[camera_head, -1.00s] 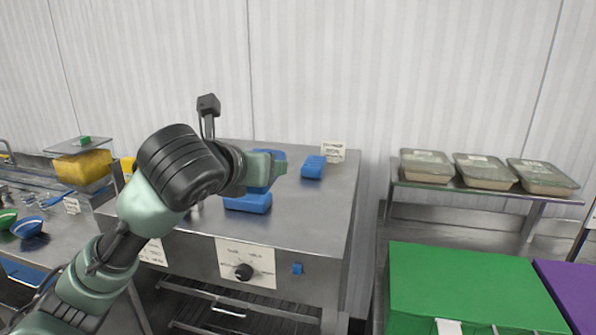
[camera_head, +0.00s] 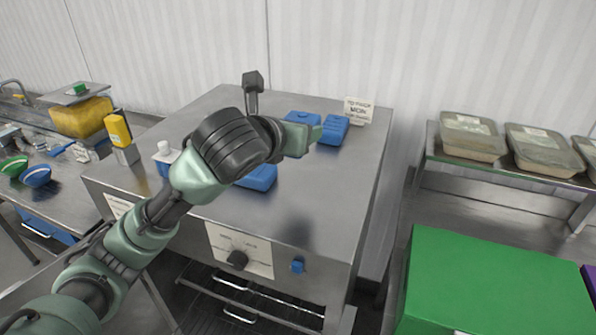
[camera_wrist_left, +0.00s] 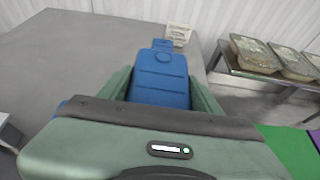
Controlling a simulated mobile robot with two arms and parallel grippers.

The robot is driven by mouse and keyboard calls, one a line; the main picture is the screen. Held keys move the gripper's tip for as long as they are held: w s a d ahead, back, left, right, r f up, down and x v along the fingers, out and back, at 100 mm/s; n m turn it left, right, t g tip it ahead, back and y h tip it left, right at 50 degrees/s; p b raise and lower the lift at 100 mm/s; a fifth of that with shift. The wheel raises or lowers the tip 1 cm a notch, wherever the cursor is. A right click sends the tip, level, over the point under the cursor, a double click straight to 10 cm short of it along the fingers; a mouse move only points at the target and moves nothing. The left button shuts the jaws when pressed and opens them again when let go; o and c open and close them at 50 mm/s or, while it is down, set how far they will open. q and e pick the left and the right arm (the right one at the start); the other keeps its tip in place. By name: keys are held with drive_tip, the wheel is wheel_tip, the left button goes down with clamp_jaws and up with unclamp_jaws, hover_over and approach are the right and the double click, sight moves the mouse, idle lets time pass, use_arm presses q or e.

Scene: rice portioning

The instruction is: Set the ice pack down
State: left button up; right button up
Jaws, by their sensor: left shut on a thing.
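My left gripper (camera_head: 312,136) is over the steel counter, left of the card sign. It is shut on a blue ice pack (camera_head: 302,117), which is partly hidden by the gripper in the head view. In the left wrist view the held ice pack (camera_wrist_left: 160,78) sits between the two green fingers. A further blue pack (camera_head: 260,178) lies nearer the counter front, partly behind my arm. I cannot tell whether the held pack touches the counter. My right gripper is not in view.
The steel counter (camera_head: 330,190) is clear at its front right. The card sign (camera_head: 358,110) stands at its back right edge. A green box (camera_head: 490,285) and a rack of lidded trays (camera_head: 470,138) are to the right.

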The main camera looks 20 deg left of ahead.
use_arm(q)
drive_tip(key=p, duration=0.1)
hover_over(297, 191)
drive_tip(key=f, duration=0.8)
drive_tip(key=shift+w+f, duration=0.2)
drive_tip(key=shift+w, duration=0.05)
drive_tip(key=shift+s+f, duration=0.25)
drive_tip(key=shift+f, duration=0.3)
drive_tip(key=shift+w+f+p, duration=0.1)
drive_tip(key=shift+f+p, duration=0.2)
drive_tip(key=shift+f, duration=1.45)
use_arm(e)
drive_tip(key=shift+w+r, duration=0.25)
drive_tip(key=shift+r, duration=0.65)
use_arm(q)
drive_tip(key=shift+f, duration=0.1)
drive_tip(key=o, duration=1.5)
drive_tip(key=shift+f, duration=0.1)
drive_tip(key=shift+c, duration=0.2)
